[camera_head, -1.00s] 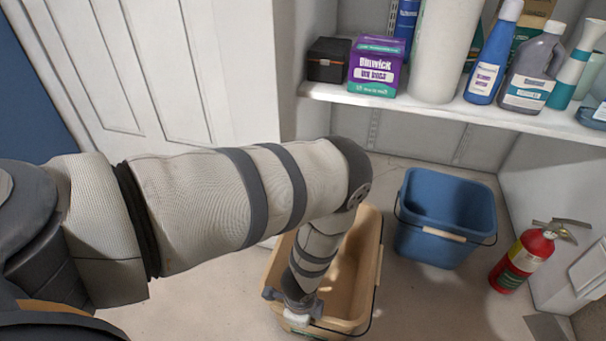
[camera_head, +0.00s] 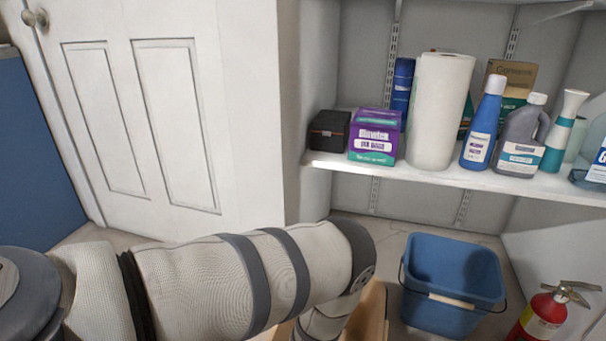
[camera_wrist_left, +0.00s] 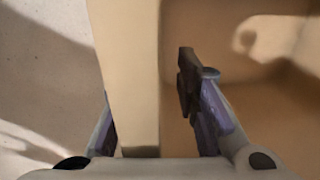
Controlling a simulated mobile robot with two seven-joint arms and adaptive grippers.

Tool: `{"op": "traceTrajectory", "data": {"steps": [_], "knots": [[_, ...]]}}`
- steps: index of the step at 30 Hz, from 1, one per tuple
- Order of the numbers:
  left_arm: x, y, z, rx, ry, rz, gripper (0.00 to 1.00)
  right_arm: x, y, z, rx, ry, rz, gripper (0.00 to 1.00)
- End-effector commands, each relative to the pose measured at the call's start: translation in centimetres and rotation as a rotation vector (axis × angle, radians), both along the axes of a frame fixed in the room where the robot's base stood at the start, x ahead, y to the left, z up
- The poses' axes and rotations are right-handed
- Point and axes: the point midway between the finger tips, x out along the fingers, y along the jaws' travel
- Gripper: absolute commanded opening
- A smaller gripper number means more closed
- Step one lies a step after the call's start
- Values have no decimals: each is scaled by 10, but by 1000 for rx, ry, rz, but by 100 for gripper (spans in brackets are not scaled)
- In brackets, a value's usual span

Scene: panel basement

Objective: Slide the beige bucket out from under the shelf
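The beige bucket (camera_head: 374,318) stands on the floor at the bottom of the head view, mostly hidden by my left arm and cut off by the frame. In the left wrist view its wall and rim (camera_wrist_left: 130,50) run down the middle, with its inside to the right. My left gripper (camera_wrist_left: 150,105) straddles this wall. One finger is inside the bucket with a small gap to the rim; the other is outside, partly hidden by the rim. The gripper looks open. The shelf (camera_head: 450,177) is above and behind the bucket. My right gripper is not in view.
A blue bucket (camera_head: 452,285) stands close to the right of the beige one. A red fire extinguisher (camera_head: 545,315) is further right. Several bottles and boxes line the shelf. A white door (camera_head: 140,120) is at the left, with pale floor before it.

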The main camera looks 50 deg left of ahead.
Motion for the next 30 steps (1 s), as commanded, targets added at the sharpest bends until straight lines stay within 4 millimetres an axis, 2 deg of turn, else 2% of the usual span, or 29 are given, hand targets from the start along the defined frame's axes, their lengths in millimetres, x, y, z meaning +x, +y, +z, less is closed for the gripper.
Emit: {"op": "traceTrajectory", "data": {"steps": [4,12,16,21,30], "knots": [[0,-1,19,0,0,-2,28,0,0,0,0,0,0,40],[-4,-4,83,1,-1,-1,28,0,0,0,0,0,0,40],[-5,-5,105,1,-2,-1,28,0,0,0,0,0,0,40],[-7,-5,118,0,0,-1,28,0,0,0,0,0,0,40],[-7,-6,119,0,0,-1,28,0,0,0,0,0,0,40]]}}
